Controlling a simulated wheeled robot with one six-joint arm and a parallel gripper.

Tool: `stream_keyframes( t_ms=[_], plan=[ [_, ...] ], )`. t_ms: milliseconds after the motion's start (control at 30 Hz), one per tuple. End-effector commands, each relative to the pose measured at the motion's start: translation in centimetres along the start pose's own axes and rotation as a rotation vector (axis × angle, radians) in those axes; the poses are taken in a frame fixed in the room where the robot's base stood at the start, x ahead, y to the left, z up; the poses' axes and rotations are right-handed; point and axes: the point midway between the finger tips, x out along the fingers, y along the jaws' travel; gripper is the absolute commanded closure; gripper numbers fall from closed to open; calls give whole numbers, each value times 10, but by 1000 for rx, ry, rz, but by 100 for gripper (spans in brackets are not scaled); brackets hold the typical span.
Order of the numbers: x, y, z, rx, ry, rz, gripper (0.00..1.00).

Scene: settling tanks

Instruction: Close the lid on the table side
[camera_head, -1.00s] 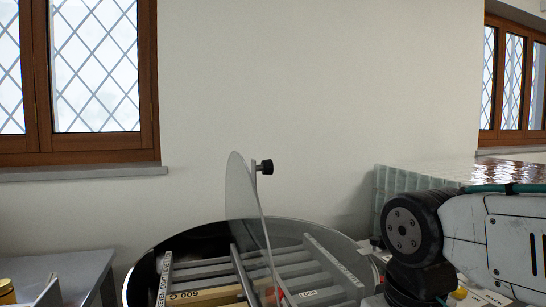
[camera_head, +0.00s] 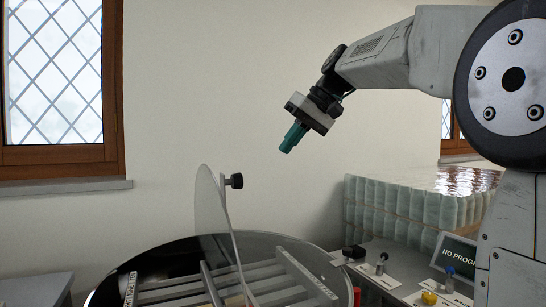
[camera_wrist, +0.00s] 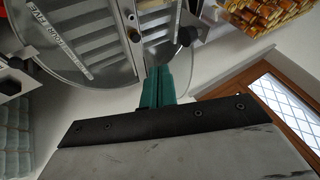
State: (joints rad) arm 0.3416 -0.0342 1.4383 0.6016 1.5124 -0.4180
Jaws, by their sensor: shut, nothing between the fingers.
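A round tank (camera_head: 110,285) with a dark inside and grey slatted bars stands at the bottom of the head view. A clear lid half (camera_head: 212,215) stands nearly upright across its middle, seen almost edge-on, with a black knob (camera_head: 236,181) on its right face. The tank's right side looks covered by a clear sheet, but I cannot be sure. My gripper (camera_head: 289,145), with teal fingers, is shut and empty, in the air above and right of the raised lid, apart from it. The wrist view shows the fingers (camera_wrist: 158,88) over the tank's rim.
A table (camera_head: 385,285) with a dark knob, small controls and a screen (camera_head: 457,250) adjoins the tank's right side. A plastic-wrapped stack (camera_head: 400,205) stands behind. The wall is close behind; a grey table (camera_head: 35,288) is at left. Golden-filled jars (camera_wrist: 262,12) show in the wrist view.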

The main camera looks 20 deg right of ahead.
Motion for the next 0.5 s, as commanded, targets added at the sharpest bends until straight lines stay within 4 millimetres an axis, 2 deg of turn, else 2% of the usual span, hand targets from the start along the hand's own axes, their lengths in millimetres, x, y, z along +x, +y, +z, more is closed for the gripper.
stream_keyframes(
  t_ms=[433,500],
  plan=[
    [92,-1,2,0,-3,0,100],
    [96,-15,1,-3,-2,0,100]
  ],
)
